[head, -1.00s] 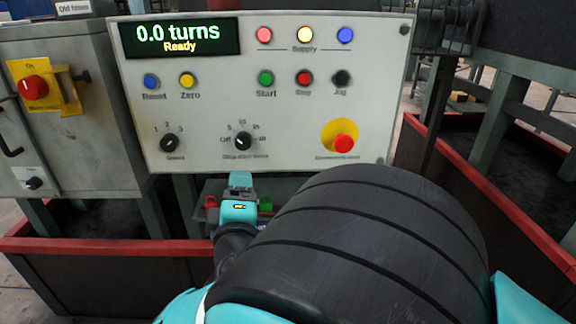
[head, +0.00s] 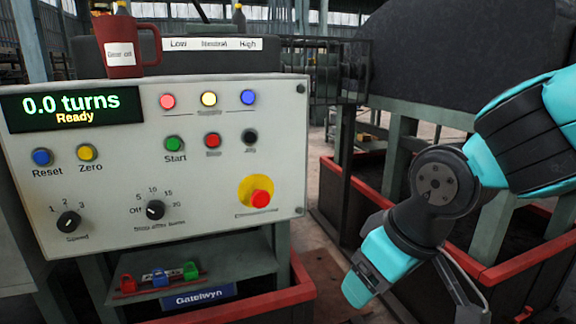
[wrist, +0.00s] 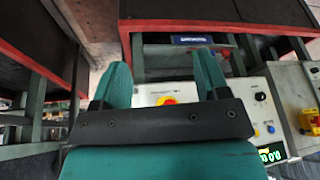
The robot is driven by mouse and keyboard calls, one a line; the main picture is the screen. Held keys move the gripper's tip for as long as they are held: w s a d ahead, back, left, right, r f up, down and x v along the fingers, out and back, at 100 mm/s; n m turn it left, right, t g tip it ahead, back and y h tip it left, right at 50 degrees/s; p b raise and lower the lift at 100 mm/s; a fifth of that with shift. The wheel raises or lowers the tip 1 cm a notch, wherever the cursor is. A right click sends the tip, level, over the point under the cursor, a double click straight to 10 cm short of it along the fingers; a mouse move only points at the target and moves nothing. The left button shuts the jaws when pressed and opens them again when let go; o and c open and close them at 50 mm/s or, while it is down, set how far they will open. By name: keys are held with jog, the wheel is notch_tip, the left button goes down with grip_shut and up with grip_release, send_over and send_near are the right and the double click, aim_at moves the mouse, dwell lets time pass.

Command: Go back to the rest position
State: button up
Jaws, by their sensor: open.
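My gripper (wrist: 163,80) is open in the wrist view, with its two teal fingers apart and nothing between them. Past the fingers, the panel (wrist: 150,93) shows upside down, with its red stop button between the fingertips. In the head view, my teal and black arm reaches in from the right and bends down, clear of the control panel (head: 200,125). The panel's display (head: 72,107) reads "0.0 turns" and "Ready".
A red mug (head: 122,45) labelled "Gear oil" stands above the panel. A shelf below the panel holds red, blue and green pieces (head: 160,276). Red-edged troughs (head: 520,250) lie to the right and below. A big dark drum (head: 470,55) is at the back right.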

jog(key=s+d+r+g+y, duration=0.1)
jog(key=s+d+r+g, duration=0.15)
jog(key=s, duration=0.85)
notch_tip(320, 180, up, 24)
jog(key=p, duration=2.4)
jog(key=shift+s+d, duration=0.2)
jog(key=shift+d, duration=0.2)
